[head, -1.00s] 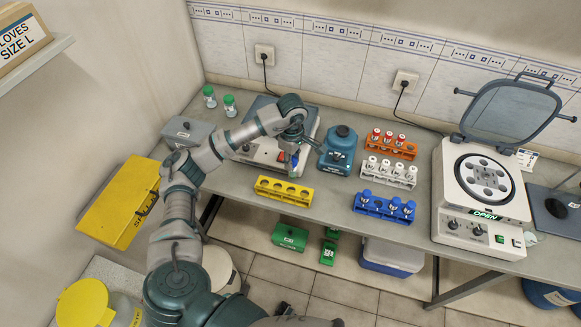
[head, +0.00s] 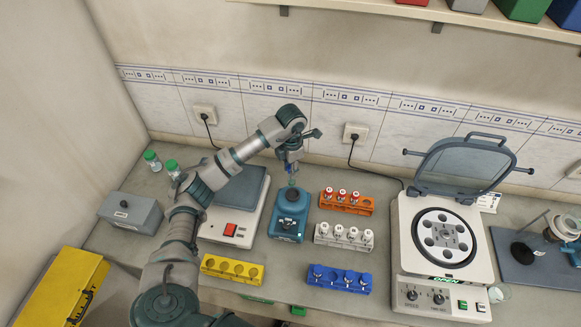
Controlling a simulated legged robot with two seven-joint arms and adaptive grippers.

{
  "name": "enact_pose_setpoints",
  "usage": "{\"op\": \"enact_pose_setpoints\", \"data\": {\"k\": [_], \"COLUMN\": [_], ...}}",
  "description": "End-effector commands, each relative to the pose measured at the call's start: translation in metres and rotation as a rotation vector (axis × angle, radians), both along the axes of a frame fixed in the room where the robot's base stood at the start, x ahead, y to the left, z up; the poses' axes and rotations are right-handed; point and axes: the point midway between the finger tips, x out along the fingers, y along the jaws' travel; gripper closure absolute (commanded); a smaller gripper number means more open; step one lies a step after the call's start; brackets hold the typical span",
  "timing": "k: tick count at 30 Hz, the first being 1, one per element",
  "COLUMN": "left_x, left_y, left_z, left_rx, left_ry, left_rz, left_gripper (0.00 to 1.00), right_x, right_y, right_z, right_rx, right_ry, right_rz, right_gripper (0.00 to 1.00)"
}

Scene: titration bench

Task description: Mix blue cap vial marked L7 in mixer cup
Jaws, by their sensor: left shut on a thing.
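My right gripper is not in view.
A plate device with a red switch (head: 231,229) stands left of the mixer. The orange rack (head: 346,203) and white rack (head: 343,237) stand to its right. An empty yellow rack (head: 231,269) is in front. The centrifuge (head: 444,250) at right has its lid raised.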

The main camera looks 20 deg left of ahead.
Motion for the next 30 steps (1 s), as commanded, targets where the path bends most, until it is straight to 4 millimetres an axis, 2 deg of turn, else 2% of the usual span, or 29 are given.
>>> {"op": "enact_pose_setpoints", "data": {"k": [5, 15, 30], "left_x": [0.002, 0.002, 0.002], "left_y": [-0.002, 0.0, -0.001], "left_z": [-0.015, -0.047, -0.051], "left_rx": [-0.001, 0.0, -0.001], "left_ry": [0.003, 0.003, 0.002], "left_rz": [-0.002, -0.003, -0.003], "left_gripper": [1.0, 1.0, 1.0], "right_x": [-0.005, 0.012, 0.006], "right_y": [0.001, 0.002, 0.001], "right_z": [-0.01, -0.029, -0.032], "right_rx": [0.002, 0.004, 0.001], "right_ry": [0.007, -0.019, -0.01], "right_rz": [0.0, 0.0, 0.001], "right_gripper": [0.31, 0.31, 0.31]}}
